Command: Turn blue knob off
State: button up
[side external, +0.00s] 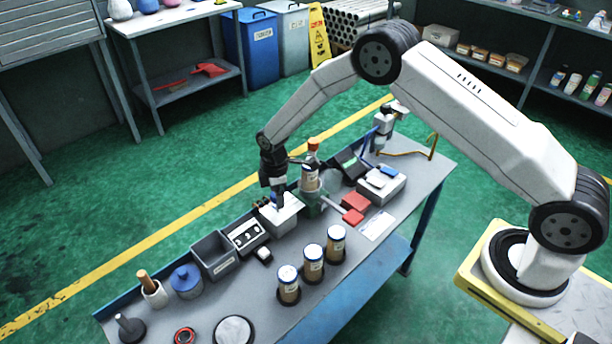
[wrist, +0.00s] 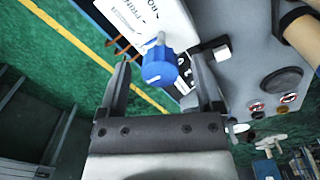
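The blue knob (wrist: 159,67) sits on a short stem on a white box with printed lettering (wrist: 150,18) in the wrist view. My gripper (wrist: 160,60) is open, with one finger on each side of the knob. Gaps show between the knob and both fingers, so it is not gripped. In the side view my gripper (side external: 277,200) points down at the white box (side external: 283,220) on the bench. I cannot read the knob's setting.
The grey bench (side external: 265,290) is crowded. A grey bin (side external: 214,255) stands left of the white box, and several capped bottles (side external: 313,264) stand in front.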

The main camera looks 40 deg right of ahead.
jog(key=shift+r, duration=0.1)
jog(key=shift+s+r, duration=0.1)
jog(key=shift+r, duration=3.7)
jog(key=shift+s+d+r, duration=0.1)
jog(key=shift+s+r, duration=0.15)
jog(key=shift+r, duration=0.1)
jog(key=s+d+r+m, duration=0.2)
jog(key=s+r+m, duration=0.1)
jog(key=s, duration=0.5)
jog(key=s+d+r+m+t, duration=0.1)
jog(key=s+d+r+m, duration=0.1)
jog(key=s+m, duration=0.3)
jog(key=s+d+r+m+t, duration=0.1)
jog(key=s+r+m, duration=0.3)
jog(key=s, duration=0.7)
jog(key=shift+d+m, duration=0.4)
jog(key=shift+d, duration=0.2)
